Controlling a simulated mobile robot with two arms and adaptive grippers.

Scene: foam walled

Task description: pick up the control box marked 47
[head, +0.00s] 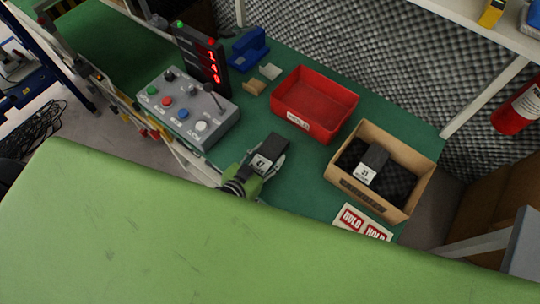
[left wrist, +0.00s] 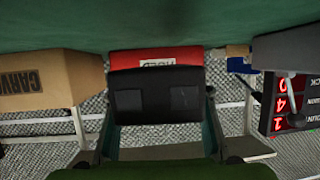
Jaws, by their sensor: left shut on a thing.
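The control box marked 47 (head: 272,147) is black with a white label, and the number 47 reads on its near end in the head view. My left gripper (head: 265,172), green and dark, is shut on its near end. In the left wrist view the box (left wrist: 156,95) sits between the two fingers, one on each side. I cannot tell whether it is clear of the green table. A second black box, marked 31 (head: 373,160), lies in the cardboard box (head: 345,188). My right gripper is not in view.
A red bin (head: 335,133) stands just beyond the held box. To the left are a grey control panel (head: 185,125) with buttons and a lever, and a red digit display (head: 190,45). A blue tool (head: 249,46) lies behind. HOLD cards (head: 352,218) lie at the near right.

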